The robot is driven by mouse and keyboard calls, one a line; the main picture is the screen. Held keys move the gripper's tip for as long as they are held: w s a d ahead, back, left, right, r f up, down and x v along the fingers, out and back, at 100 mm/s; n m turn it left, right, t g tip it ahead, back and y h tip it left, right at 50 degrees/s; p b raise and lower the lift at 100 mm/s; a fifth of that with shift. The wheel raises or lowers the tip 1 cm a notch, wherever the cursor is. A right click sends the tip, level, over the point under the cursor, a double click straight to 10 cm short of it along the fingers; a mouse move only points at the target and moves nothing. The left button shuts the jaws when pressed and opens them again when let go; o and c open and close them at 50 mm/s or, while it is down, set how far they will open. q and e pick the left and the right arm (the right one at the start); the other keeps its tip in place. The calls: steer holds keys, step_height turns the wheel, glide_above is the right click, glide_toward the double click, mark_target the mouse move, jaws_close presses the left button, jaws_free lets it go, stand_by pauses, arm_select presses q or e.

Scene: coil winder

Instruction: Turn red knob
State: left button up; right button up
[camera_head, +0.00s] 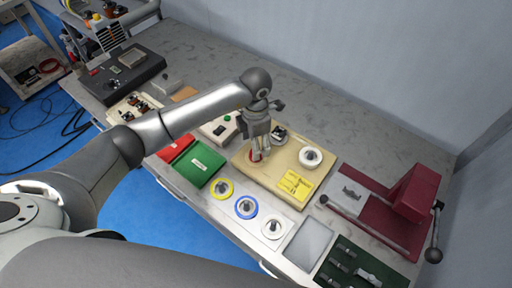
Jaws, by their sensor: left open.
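The red knob (254,155) shows as a small patch of red on the left part of the cream-coloured box (277,181). My left gripper (261,154) points down over it, with its fingertips at the knob. The gripper is open, and its fingers hide much of the knob. I cannot tell whether the fingers touch it. My right gripper is not in view.
The box also carries a white round part (310,157) and a yellow label (295,184). A dark red press (413,194) with a lever stands to the right. Red and green folders, several spools and a dark tray (345,265) lie around the box.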

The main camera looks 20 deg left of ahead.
arm_select(q)
steer(key=shift+f+p, duration=0.4)
steer(key=shift+f, duration=1.95)
steer(key=c, duration=1)
steer(key=shift+c, duration=0.2)
